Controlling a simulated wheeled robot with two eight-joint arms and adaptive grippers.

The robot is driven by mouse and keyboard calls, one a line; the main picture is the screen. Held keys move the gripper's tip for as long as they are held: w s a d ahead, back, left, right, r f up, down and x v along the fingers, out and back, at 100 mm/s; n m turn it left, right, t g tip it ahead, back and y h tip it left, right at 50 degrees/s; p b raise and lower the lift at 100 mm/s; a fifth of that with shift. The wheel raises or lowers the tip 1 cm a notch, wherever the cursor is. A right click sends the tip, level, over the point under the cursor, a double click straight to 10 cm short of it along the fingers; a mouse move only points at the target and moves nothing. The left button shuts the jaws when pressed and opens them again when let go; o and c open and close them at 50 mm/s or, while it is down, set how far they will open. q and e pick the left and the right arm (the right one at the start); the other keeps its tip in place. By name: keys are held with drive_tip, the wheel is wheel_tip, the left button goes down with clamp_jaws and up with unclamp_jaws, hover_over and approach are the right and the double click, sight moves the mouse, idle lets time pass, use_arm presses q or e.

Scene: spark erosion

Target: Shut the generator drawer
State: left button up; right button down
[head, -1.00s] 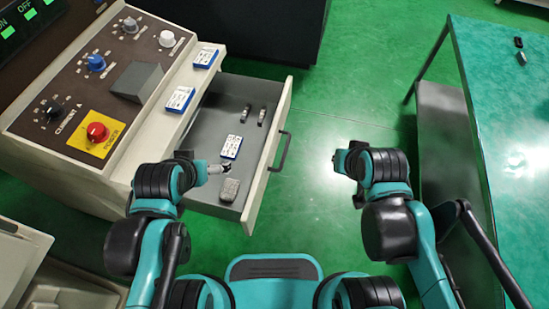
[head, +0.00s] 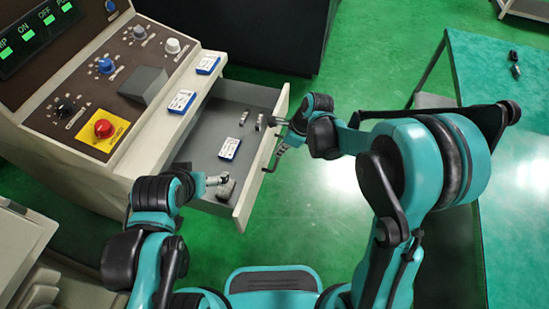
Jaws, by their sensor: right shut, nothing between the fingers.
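The generator drawer (head: 205,137) stands open, pulled out to the right from under the control panel's ledge. Its cream front (head: 250,185) carries a dark handle (head: 273,160), partly hidden by my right gripper. My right gripper (head: 279,124) is shut and empty, at the outer side of the drawer front by the handle's far part. I cannot tell whether it touches. My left gripper (head: 190,168) is at the drawer's near left side. A blue-and-white box (head: 229,148) and several small metal parts (head: 225,189) lie in the drawer.
The control panel (head: 85,95) with knobs and a red button (head: 103,128) is at the left. Two blue-and-white boxes (head: 182,101) lie on its ledge. A green table (head: 500,85) stands at the right. Green floor lies clear between drawer and table.

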drive_tip(key=b+x, duration=0.3)
drive_tip(key=x, duration=0.6)
drive_tip(key=shift+f, duration=0.2)
drive_tip(key=shift+a, duration=0.1)
drive_tip(key=w+a, duration=0.2)
drive_tip(key=a, duration=0.5)
drive_tip(key=w+a, duration=0.3)
drive_tip(key=a, duration=0.5)
drive_tip(key=w+a, duration=0.2)
drive_tip(key=a, duration=0.6)
drive_tip(key=shift+w+a, duration=0.25)
drive_tip(key=shift+w, duration=0.1)
drive_tip(key=shift+r, duration=0.1)
